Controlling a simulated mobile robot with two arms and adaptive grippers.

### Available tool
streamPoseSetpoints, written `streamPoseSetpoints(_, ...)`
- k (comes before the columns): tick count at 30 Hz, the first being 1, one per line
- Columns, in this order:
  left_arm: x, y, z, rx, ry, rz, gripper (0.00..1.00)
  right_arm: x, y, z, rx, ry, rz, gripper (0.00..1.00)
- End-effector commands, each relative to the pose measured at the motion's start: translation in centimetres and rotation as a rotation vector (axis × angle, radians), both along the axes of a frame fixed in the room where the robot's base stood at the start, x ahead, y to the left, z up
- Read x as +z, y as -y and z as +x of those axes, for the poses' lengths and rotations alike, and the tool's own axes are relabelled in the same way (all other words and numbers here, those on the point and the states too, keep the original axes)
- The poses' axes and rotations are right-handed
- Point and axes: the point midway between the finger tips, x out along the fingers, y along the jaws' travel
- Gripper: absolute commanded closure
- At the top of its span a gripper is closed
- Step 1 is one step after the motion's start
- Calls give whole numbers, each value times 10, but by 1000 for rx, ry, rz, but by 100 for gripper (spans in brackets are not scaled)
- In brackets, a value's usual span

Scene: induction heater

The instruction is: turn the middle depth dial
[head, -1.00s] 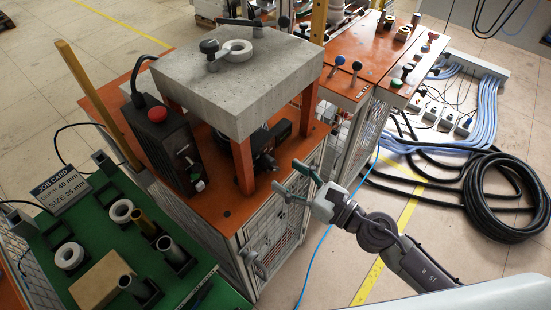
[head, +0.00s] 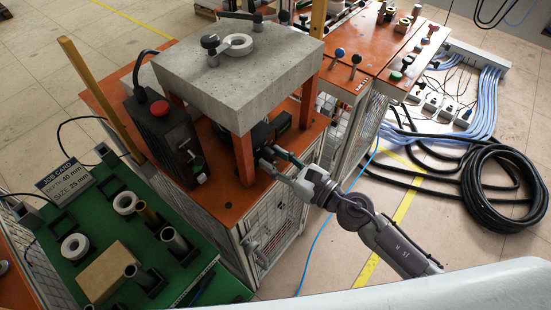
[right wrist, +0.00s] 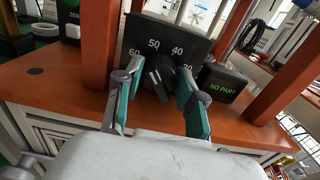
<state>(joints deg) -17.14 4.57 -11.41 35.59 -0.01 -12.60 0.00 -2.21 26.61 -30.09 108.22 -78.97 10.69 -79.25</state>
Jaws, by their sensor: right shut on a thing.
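The depth dial (right wrist: 161,80) is a black knob on a dark panel (right wrist: 163,35) marked 60, 50, 40 and a partly covered 30, in the right wrist view. Its pointed top tilts a little left, near the 50. My right gripper (right wrist: 158,72) has its two green-padded fingers on either side of the dial, shut on it. In the head view my right gripper (head: 270,158) reaches under the concrete slab (head: 238,75), beside the front orange post. There the dial is mostly hidden by the fingers and the shade. My left gripper is not in view.
Orange posts (right wrist: 98,45) flank the panel closely. A black box reading NO PART (right wrist: 222,84) sits right of the dial. A green table (head: 215,290) with rings and tubes is at lower left.

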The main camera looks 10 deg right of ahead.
Motion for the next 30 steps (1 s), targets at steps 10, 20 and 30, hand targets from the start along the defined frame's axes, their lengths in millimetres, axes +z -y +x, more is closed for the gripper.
streamPoseSetpoints(10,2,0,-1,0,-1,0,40,1,0,0,0,-38,38,96)
streamPoseSetpoints(20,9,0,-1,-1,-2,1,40,1,1,1,0,-196,196,96)
streamPoseSetpoints(30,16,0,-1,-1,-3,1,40,1,1,1,0,-358,359,96)
